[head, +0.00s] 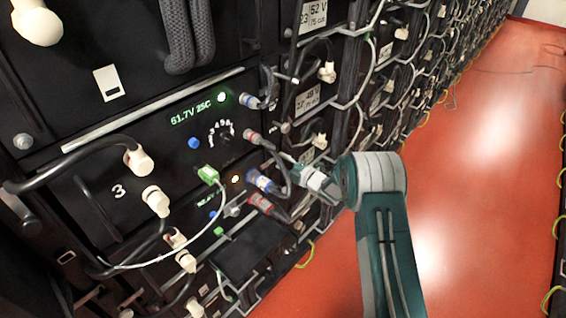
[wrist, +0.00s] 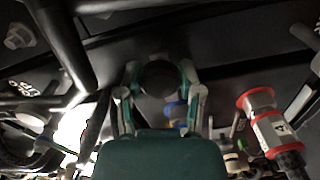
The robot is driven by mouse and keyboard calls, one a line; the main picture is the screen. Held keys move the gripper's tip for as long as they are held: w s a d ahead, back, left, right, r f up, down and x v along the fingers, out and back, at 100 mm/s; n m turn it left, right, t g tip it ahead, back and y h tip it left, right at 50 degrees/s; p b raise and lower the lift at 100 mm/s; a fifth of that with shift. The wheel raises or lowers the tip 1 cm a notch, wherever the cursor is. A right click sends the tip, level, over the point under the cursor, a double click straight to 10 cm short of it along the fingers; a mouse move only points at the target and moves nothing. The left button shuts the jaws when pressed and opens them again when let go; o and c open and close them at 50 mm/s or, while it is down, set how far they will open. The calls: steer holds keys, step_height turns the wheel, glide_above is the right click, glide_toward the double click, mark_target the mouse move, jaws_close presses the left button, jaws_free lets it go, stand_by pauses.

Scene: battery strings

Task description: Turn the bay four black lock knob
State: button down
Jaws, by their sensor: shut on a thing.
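The black lock knob (wrist: 158,80) is a dark round shape in the middle of the wrist view. My gripper (wrist: 159,71) has one green-and-grey finger on each side of it and is shut on it. In the head view my gripper (head: 300,176) reaches in from the right at the edge of the battery front. The knob cannot be made out there, and no bay four label is readable. The knob's turn angle cannot be told.
Plugs with blue collars (head: 262,182) and red collars (head: 260,203) with cables sit close left of my gripper. A red-collared plug (wrist: 262,118) is close on the right in the wrist view. A module marked 3 (head: 118,191) is at left. The red floor (head: 470,200) is open at right.

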steer(key=shift+s+a+f, duration=0.1)
steer(key=shift+s+f, duration=0.05)
steer(key=shift+f, duration=0.05)
stand_by(0.4)
steer(key=shift+c, duration=1.5)
jaws_free()
steer(key=shift+o, duration=0.2)
steer(key=shift+a, duration=0.1)
steer(key=shift+r, duration=0.1)
steer(key=shift+s+d, duration=0.15)
steer(key=shift+d, duration=0.25)
steer(key=v, duration=1.1)
steer(key=shift+s, duration=0.1)
